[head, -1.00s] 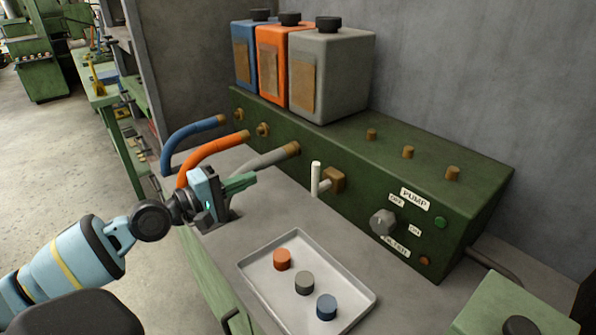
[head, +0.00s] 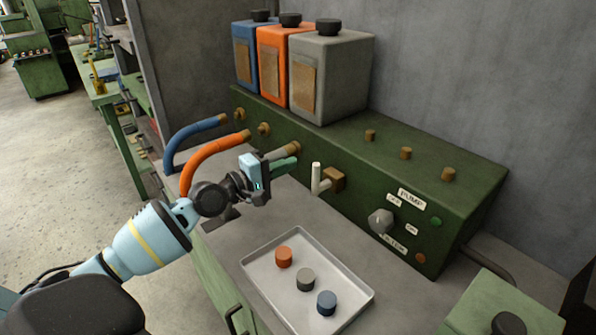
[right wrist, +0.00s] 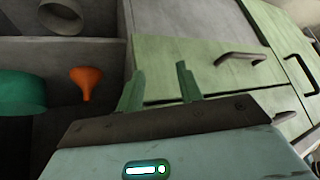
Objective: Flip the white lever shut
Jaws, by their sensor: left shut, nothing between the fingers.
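The white lever (head: 316,178) stands upright on a brass valve (head: 334,180) on the front of the green pump unit (head: 420,205). My left gripper (head: 296,162) is shut and empty. Its green fingers point right, just left of the lever and apart from it in the picture. The gripper covers part of the grey hose (head: 281,152). My right gripper (right wrist: 157,80) shows only in the right wrist view, with its two green fingers apart and nothing between them.
A tray (head: 362,296) with orange, grey and blue caps lies in front of the unit. Blue (head: 190,130) and orange (head: 208,153) hoses curve near my left arm. Three canisters (head: 335,75) stand on the unit. In the right wrist view there are green drawers (right wrist: 215,40) and an orange funnel (right wrist: 86,82).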

